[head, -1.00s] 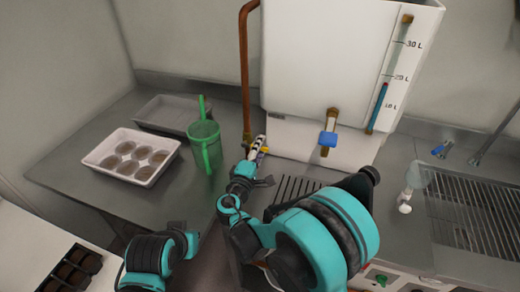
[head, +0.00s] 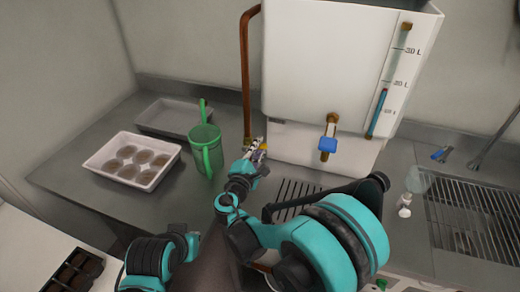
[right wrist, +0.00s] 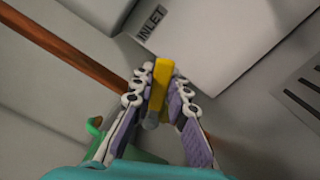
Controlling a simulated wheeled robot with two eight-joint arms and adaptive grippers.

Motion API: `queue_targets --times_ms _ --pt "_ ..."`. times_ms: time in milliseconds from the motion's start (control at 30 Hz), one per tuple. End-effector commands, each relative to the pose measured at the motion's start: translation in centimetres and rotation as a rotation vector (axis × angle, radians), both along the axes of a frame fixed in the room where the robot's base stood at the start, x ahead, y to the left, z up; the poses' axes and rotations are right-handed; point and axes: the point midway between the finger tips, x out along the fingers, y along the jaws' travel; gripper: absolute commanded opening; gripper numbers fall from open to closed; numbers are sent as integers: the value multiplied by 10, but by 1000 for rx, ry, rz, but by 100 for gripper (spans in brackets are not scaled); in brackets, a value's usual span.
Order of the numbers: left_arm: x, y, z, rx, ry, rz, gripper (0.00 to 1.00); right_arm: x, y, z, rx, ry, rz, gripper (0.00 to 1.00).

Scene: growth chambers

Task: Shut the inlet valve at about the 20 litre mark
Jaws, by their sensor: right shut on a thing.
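The white tank (head: 320,60) carries a sight gauge (head: 378,112) with a blue column. Its top stands just below the 20 L mark. The inlet valve's yellow handle (right wrist: 160,85) lies between the fingers of my right gripper (right wrist: 163,92), under the INLET label (right wrist: 151,22). In the head view my right gripper (head: 256,153) is at the tank's lower left, by the copper pipe (head: 245,75), shut on that handle. The fingers hide most of the valve body. My left gripper is not in view.
A blue-handled tap (head: 328,144) is on the tank front, right of my gripper. A green jug (head: 207,150) stands close on the left. A white tray of round pots (head: 130,160) and a grey tray (head: 166,116) are further left.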

Motion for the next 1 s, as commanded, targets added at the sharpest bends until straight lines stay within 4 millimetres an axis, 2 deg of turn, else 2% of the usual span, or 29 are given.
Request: queue_targets --times_ms 300,333,400,433,767,1000 --pt "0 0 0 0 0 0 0 0 1 1 -19 5 0 0" --pt "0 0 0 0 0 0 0 0 1 1 -18 5 0 17" --pt "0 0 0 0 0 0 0 0 1 1 -18 5 0 36" --pt "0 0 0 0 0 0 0 0 1 1 -18 5 0 37" --pt "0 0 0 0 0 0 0 -4 2 1 -17 5 1 37" --pt "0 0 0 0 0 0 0 -39 15 1 -17 6 4 37"
